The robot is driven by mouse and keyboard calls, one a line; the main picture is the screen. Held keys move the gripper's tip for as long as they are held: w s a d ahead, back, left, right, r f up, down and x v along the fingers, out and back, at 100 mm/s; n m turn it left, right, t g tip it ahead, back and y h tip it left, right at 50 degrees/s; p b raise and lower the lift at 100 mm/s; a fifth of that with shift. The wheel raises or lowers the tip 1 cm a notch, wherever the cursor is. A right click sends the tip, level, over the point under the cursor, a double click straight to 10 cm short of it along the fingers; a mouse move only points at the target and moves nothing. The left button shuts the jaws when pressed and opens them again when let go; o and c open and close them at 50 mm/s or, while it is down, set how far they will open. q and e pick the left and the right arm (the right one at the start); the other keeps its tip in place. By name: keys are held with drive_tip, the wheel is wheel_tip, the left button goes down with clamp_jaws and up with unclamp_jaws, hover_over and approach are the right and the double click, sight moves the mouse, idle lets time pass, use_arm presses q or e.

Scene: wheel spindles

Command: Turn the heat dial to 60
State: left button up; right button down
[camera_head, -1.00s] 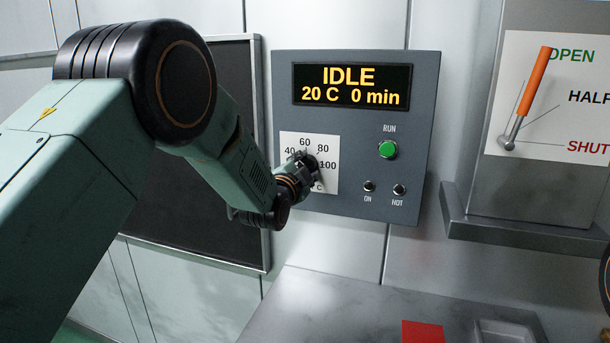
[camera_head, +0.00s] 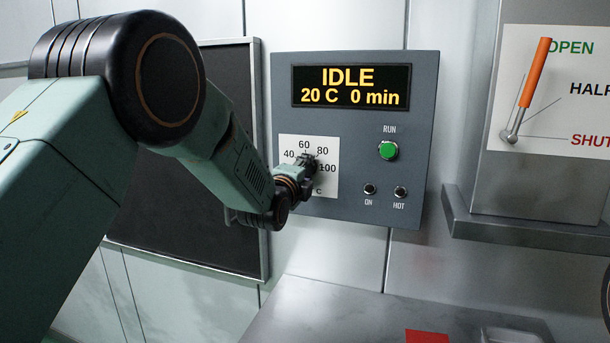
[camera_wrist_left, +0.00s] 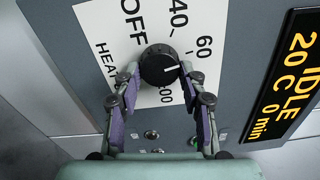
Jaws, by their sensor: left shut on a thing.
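The heat dial (camera_wrist_left: 158,65) is a round black knob with a white pointer line, on a white scale plate (camera_head: 290,142) on the grey control panel. In the left wrist view it sits between the two fingers of my left gripper (camera_wrist_left: 158,70), which is shut on it. The pointer line aims right, below the 60 mark; its exact reading is hard to tell. OFF, 40, 60 and 100 show there; a finger hides the 80. In the head view my gripper (camera_head: 306,168) covers most of the dial. My right gripper is not in view.
The display (camera_head: 351,87) reads IDLE, 20 C, 0 min. A green RUN button (camera_head: 388,151) and two small ON and HOT fittings lie right of the dial. An orange-handled lever (camera_head: 535,72) is at the far right. A metal bench (camera_head: 340,315) stands below.

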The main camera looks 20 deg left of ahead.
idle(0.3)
use_arm(q)
drive_tip(key=o, duration=1.1)
drive_tip(key=s, duration=1.2)
drive_tip(key=shift+a, duration=0.2)
